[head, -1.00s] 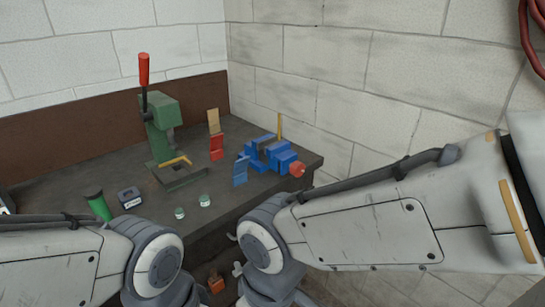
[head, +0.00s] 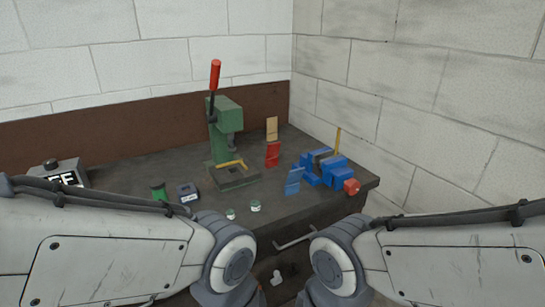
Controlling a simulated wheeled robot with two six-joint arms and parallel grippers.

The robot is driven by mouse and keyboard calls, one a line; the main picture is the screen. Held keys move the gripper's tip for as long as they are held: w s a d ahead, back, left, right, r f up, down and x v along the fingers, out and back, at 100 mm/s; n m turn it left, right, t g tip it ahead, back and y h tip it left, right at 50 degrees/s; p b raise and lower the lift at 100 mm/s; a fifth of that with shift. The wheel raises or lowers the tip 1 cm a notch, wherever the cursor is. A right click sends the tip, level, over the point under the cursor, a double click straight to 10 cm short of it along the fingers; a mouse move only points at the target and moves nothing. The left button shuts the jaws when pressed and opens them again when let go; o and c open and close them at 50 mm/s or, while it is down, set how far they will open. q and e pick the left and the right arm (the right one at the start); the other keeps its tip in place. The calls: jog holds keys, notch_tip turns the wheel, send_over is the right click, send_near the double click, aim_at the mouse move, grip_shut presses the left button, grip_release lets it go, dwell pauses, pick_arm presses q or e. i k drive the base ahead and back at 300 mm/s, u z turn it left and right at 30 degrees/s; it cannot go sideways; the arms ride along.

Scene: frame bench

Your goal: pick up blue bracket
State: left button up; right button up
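The blue bracket (head: 293,181) stands on the dark bench top, left of the blue vise (head: 326,169) and in front of the red bracket (head: 272,154). It looks like a thin, bent blue plate. Its base seems to rest on the bench, and it looks apart from the vise. My two arms come in low from the left and right, in front of the bench. Neither gripper can be seen in the head view.
A green press (head: 226,130) with a red-handled lever stands behind. A tan bracket (head: 272,128) is behind the red one. Walls close the back and right.

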aim_at(293, 188)
jog(key=u, duration=0.05)
jog(key=i, duration=0.85)
jog(key=u, duration=0.35)
